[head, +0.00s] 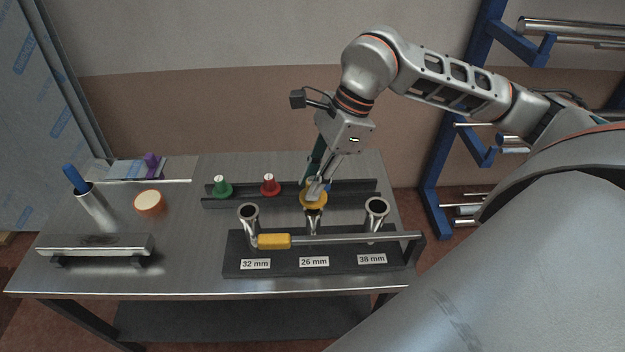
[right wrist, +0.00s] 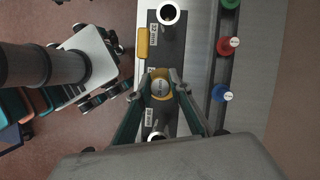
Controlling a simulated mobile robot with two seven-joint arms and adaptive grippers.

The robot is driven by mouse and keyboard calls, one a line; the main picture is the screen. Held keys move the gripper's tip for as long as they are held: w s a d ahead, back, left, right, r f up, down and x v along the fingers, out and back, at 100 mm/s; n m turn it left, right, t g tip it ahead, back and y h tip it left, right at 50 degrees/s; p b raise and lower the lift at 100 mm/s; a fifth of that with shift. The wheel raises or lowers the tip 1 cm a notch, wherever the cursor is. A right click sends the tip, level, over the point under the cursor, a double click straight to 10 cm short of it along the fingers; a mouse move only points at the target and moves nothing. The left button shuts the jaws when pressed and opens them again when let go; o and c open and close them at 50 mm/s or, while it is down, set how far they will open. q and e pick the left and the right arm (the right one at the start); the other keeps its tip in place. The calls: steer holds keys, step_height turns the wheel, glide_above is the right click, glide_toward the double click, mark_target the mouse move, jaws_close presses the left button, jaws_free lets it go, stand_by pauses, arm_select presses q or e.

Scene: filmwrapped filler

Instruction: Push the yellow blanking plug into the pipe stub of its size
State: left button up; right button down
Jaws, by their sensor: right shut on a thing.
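The yellow blanking plug (head: 316,204) is at the top of the middle pipe stub (head: 314,223), above the 26 mm label. My right gripper (head: 316,190) is shut on the plug from above. In the right wrist view the plug (right wrist: 160,87) shows between my two fingertips. The plug covers the stub's mouth, so I cannot tell whether it is inside or just over it. The left stub (head: 248,212), by the 32 mm label, and the right stub (head: 376,207), by the 38 mm label, are open and empty. My left gripper is not in view.
A bar with a yellow sleeve (head: 274,241) runs across the front of the stubs. A green plug (head: 222,187) and a red plug (head: 270,185) stand in the rear rack; a blue plug (right wrist: 222,92) shows in the wrist view.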

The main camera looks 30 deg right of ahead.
steer(key=shift+f+b, duration=1.2)
steer(key=shift+f, duration=0.55)
steer(key=c, duration=1.3)
jaws_free()
steer(key=shift+o, duration=0.2)
steer(key=shift+r, duration=0.15)
steer(key=shift+r+p, duration=1.4)
steer(key=shift+r, duration=0.6)
steer(key=shift+r+p, duration=1.35)
steer(key=shift+r, duration=0.6)
